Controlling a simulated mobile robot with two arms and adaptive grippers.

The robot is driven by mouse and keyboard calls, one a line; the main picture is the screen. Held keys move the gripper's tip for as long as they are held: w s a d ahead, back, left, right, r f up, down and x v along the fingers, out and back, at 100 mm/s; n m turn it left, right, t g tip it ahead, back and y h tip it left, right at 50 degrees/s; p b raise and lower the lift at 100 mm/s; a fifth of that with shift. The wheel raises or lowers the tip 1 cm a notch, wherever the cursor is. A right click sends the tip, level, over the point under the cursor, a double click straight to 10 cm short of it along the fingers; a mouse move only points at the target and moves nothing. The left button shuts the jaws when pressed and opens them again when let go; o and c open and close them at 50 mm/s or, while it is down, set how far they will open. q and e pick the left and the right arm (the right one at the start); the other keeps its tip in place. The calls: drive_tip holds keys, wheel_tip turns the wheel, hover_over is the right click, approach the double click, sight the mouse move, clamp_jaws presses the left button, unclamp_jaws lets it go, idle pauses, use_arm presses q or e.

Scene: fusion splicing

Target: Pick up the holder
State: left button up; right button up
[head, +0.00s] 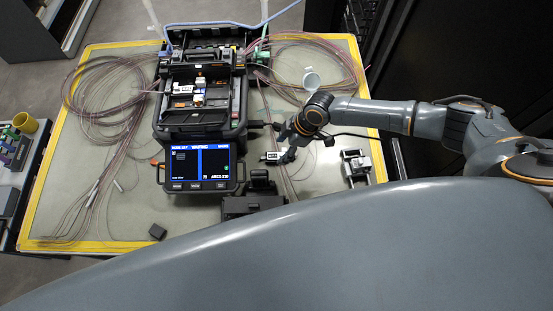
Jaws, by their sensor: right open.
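A small white and dark block, which looks like the holder (271,156), lies on the table to the right of the splicer's screen. My right gripper (283,143) is just above and right of it in the picture, with its fingers apart. I cannot tell whether a finger touches the block. A similar white and dark piece (183,90) sits inside the fusion splicer (201,128). My left gripper is not in view.
The yellow-edged table (100,243) carries coiled fibre cables (95,90) at left and more at the upper right.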

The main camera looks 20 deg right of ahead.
sight(274, 155)
drive_tip(key=shift+w+a+f, duration=0.1)
drive_tip(key=shift+a+f, duration=0.05)
drive_tip(key=shift+f, duration=0.15)
drive_tip(key=shift+a+f+b, duration=0.1)
drive_tip(key=shift+f+b, duration=0.15)
drive_tip(key=shift+b, duration=0.15)
drive_tip(key=b+x, duration=0.3)
drive_tip(key=x, duration=0.1)
drive_tip(key=shift+w+a+f+b, duration=0.15)
drive_tip(key=shift+w+b, duration=0.1)
drive_tip(key=shift+b, duration=0.15)
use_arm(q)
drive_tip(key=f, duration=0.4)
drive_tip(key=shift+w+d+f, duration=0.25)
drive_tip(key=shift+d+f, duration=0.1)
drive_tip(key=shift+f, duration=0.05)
use_arm(e)
drive_tip(key=shift+s, duration=0.1)
drive_tip(key=shift+c, duration=0.7)
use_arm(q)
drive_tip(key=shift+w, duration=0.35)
use_arm(e)
clamp_jaws()
